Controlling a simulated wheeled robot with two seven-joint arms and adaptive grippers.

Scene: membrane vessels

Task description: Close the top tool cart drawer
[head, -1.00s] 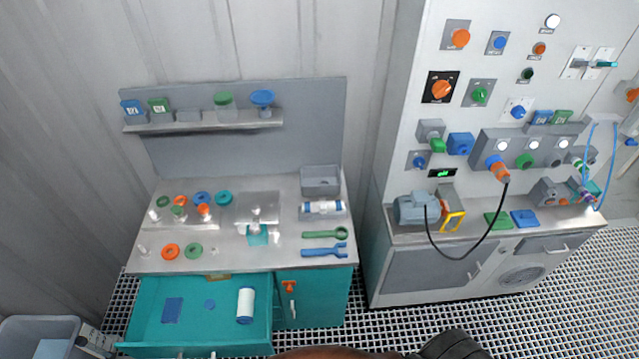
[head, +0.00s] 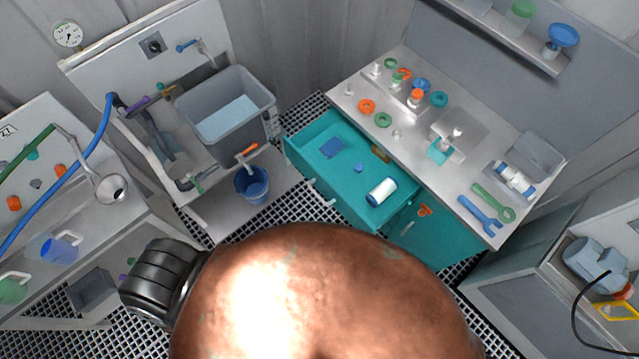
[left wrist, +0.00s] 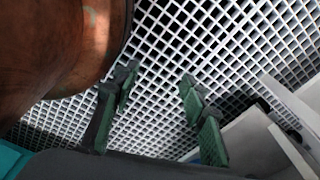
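The teal top drawer (head: 325,172) of the tool cart (head: 440,235) is pulled out in the head view. Inside lie a white roll with dark ends (head: 381,191), a blue flat piece (head: 332,148) and a small blue disc (head: 358,167). A teal surface (left wrist: 10,160) shows at that view's lower left corner. My right gripper is in neither view.
A sink unit with a grey basin (head: 228,110) stands left of the drawer, with a blue bucket (head: 252,185) near the drawer's front. Rings and wrenches lie on the cart top (head: 415,150). Grated floor shows between.

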